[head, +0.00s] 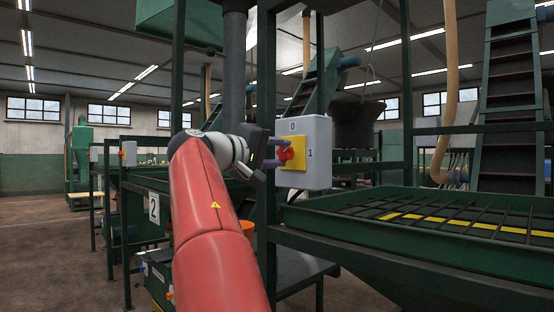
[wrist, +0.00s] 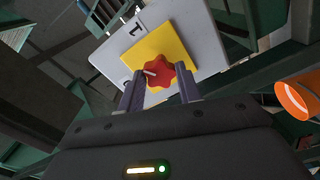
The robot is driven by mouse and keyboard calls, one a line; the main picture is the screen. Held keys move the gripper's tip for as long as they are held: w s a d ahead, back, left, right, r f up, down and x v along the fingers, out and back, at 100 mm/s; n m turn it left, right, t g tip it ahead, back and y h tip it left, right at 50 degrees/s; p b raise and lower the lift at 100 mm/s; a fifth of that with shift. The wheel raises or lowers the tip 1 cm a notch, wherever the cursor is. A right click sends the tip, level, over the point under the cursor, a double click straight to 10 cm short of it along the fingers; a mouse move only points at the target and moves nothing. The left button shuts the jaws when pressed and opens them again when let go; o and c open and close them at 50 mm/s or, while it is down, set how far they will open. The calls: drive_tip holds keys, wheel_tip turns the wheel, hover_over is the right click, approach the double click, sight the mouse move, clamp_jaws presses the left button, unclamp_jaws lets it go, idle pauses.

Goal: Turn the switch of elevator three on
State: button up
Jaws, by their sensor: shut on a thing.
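A grey switch box (head: 318,152) with a yellow plate (head: 293,166) and a red knob (head: 286,154) is fixed to a green post, ahead of my arm. It is marked 0 above and 1 at the right. My gripper (head: 277,153) reaches it from the left, fingers on either side of the knob. The wrist view shows the red star-shaped knob (wrist: 161,75) between both grey fingers of my gripper (wrist: 160,79), with a short white mark on it. The yellow plate (wrist: 168,44) lies behind. I see no number three on this box.
A sign with a 2 (head: 153,208) and another switch box (head: 129,153) stand farther left. A green grated hopper (head: 440,215) fills the right. A green post and frame rise close beside the arm. An orange round object (wrist: 296,100) is below the box. Open floor lies left.

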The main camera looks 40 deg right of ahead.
drive_tip(key=m+b, duration=0.1)
drive_tip(key=m, duration=0.5)
drive_tip(key=shift+f+b, duration=0.1)
drive_tip(key=shift+b, duration=0.3)
drive_tip(key=shift+m, duration=0.4)
drive_tip(key=o, duration=1)
drive_tip(key=a, duration=0.5)
drive_tip(key=a+b, duration=0.1)
drive_tip(key=a, duration=0.1)
drive_tip(key=shift+s+a, duration=0.3)
drive_tip(key=shift+a, duration=0.1)
